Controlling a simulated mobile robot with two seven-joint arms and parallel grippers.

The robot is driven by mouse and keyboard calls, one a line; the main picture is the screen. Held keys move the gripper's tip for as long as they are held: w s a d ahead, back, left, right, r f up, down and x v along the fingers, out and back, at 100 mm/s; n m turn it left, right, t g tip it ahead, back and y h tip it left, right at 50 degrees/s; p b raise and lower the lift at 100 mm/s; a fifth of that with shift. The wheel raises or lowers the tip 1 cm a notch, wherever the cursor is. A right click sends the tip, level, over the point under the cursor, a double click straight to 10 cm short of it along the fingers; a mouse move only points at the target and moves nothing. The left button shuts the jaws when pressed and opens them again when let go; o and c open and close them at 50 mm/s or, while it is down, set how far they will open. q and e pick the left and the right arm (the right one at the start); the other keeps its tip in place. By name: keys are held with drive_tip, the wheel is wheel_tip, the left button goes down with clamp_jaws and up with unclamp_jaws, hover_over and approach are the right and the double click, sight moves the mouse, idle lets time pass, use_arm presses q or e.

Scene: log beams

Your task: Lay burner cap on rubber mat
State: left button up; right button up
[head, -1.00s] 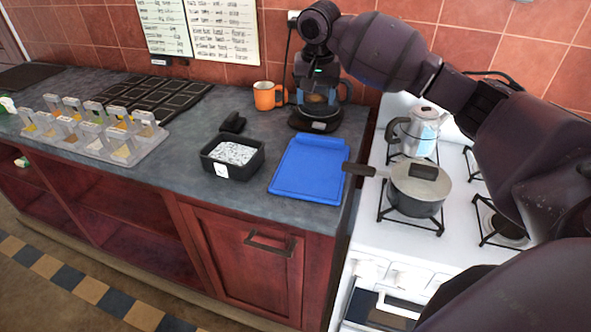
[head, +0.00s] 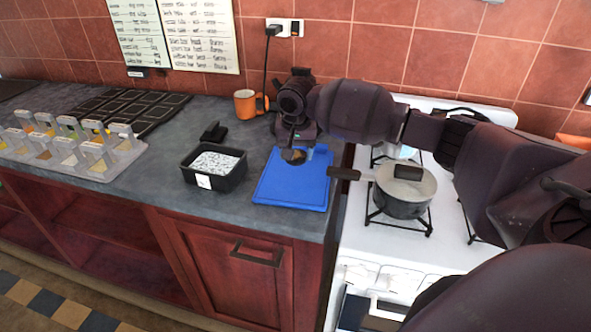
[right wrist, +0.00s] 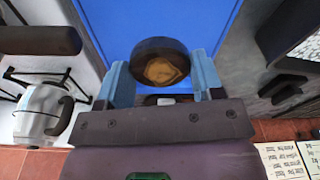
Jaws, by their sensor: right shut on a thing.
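The burner cap (head: 293,156) is a small dark disc with a brownish centre. It also shows in the right wrist view (right wrist: 160,64), between the blue fingers. My right gripper (head: 299,153) is shut on it and holds it over the far part of the flat blue mat (head: 290,190). The mat lies on the grey counter near its right end and fills the middle background of the right wrist view (right wrist: 150,20). The gap between cap and mat is hard to judge. My left gripper is not in view.
A black bin of pale granules (head: 214,166) stands left of the mat. An orange mug (head: 246,103) is behind. On the stove at right, a lidded saucepan (head: 404,192) points its handle toward the mat. A kettle (right wrist: 40,112) shows in the right wrist view.

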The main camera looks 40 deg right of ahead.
sight(296, 176)
wheel_tip(296, 176, down, 6)
drive_tip(key=shift+r+b, duration=0.2)
drive_tip(key=shift+b, duration=0.25)
drive_tip(key=shift+f, duration=0.15)
drive_tip(key=o, duration=0.9)
drive_tip(key=r, duration=0.4)
drive_tip(key=r+p, duration=0.1)
drive_tip(key=r, duration=0.3)
drive_tip(key=s+r+p, duration=0.1)
drive_tip(key=r, duration=0.3)
drive_tip(key=shift+s+a+r, duration=0.1)
drive_tip(key=shift+a+r, duration=0.05)
drive_tip(key=shift+a, duration=0.25)
